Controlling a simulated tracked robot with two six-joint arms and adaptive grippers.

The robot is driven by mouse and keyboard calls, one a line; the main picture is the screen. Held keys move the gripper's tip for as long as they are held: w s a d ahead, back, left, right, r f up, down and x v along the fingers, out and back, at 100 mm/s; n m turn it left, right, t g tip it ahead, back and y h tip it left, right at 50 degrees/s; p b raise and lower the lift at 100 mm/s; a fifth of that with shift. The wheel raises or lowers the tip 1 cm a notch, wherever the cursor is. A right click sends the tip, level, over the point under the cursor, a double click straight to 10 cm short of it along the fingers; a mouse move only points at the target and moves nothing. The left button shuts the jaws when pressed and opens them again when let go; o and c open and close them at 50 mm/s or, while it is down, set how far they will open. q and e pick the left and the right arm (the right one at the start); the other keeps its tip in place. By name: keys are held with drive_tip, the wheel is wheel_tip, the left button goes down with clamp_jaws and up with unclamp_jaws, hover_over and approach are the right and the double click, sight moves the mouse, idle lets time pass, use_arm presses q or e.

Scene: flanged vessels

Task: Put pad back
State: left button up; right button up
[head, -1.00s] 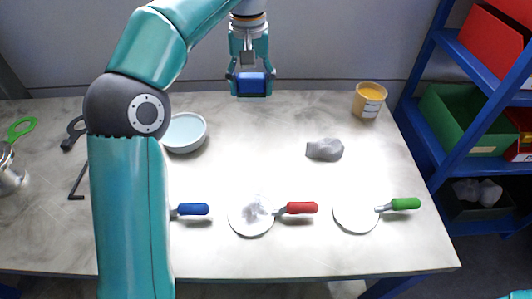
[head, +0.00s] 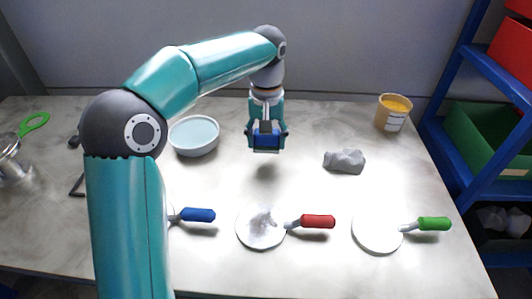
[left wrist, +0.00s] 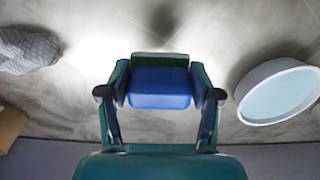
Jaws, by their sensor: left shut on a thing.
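My left gripper (head: 266,142) is shut on a blue pad (head: 266,149). It holds the pad above the rear middle of the table, with a shadow on the tabletop below. In the left wrist view the blue pad (left wrist: 160,88) sits between the two fingers, with a dark green layer along its far edge. The pad is apart from everything else. My right gripper is not in view.
A bowl of pale liquid (head: 194,136) stands left of the gripper, a crumpled grey cloth (head: 345,161) to the right. White discs with blue (head: 198,215), red (head: 318,221) and green (head: 434,223) handles lie in front.

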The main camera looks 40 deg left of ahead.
sight(266, 146)
use_arm(q)
drive_tip(key=shift+f+b, duration=0.35)
drive_tip(key=shift+f, duration=1.65)
drive_tip(key=shift+f, duration=0.15)
drive_tip(key=o, duration=1.1)
wheel_tip(266, 146, up, 12)
drive_tip(key=p, duration=0.3)
drive_tip(key=shift+s, duration=0.1)
